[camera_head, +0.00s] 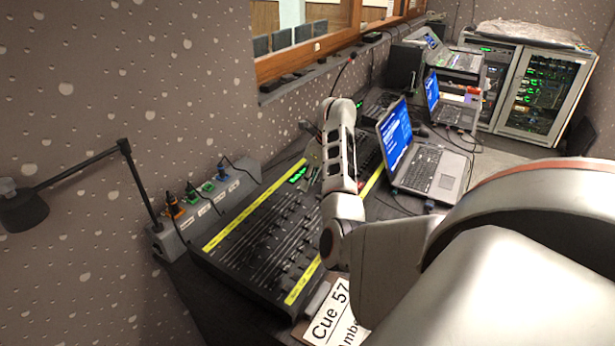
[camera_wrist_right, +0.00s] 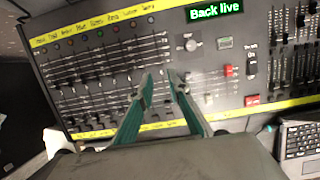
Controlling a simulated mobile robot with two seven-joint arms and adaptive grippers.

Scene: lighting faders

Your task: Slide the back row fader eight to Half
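The black lighting desk (camera_head: 237,268) lies along the wall, with rows of faders between yellow label strips. In the right wrist view the desk (camera_wrist_right: 205,110) fills most of the picture, and its back row of faders (camera_wrist_right: 110,48) runs below the upper yellow strip (camera_wrist_right: 95,28). The row's right end is close above my fingers, but fader eight's knob and its setting are too small to tell. My right gripper (camera_wrist_right: 160,76) has green fingers with a narrow gap between the tips. I see nothing held in it. In the head view my arm mostly hides it. My left gripper is not in view.
A green display (camera_wrist_right: 215,11) reads "Back live". A laptop (camera_head: 437,168) stands right of the desk. A lamp (camera_head: 25,207) and a cue card (camera_head: 335,318) are near the desk.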

